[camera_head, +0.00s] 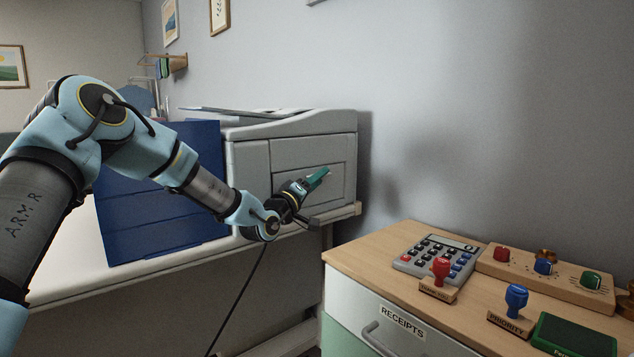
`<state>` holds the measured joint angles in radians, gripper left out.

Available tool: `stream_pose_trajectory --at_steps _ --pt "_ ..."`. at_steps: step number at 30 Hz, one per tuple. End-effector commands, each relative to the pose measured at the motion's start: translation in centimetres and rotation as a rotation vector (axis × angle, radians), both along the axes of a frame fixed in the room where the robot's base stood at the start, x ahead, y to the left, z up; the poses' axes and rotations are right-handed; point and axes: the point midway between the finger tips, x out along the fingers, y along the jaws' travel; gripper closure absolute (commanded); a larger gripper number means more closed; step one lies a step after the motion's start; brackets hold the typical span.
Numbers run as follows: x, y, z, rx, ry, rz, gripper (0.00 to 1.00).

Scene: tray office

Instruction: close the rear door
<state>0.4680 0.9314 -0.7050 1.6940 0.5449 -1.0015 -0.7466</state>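A pale grey printer (250,165) stands on the white table against the wall. Its side facing me has a rectangular framed panel (290,155), likely the rear door, which looks nearly flush with the body. My gripper (316,180) is in front of the lower part of this panel and hides some of it. A teal-green piece shows at the gripper's end; I cannot tell whether it is a fingertip or a tab on the printer. I cannot tell whether the gripper touches the panel, or whether its fingers are apart. A dark grey bar (330,217) juts out just below the gripper.
A dark blue slatted panel (165,205) stands behind my arm, left of the printer. A wooden-topped cabinet (375,252) at right carries a calculator (437,257), a red stamp (441,270), a blue stamp (516,298), a green pad (575,338) and a knob board (520,268). A gap separates cabinet and table.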

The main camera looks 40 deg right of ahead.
Motion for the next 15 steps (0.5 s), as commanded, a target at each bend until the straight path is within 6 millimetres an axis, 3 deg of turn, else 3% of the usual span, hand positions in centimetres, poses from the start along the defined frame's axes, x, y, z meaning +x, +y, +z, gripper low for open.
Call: stream_pose_trajectory --at_steps 1,8,15 --pt "0.6 0.0 1.4 -0.024 -0.012 0.013 0.57" --pt "0.7 0.5 1.2 -0.023 -0.012 0.017 0.57" --pt "-0.1 4.2 -0.1 -0.012 -0.008 0.017 0.57"
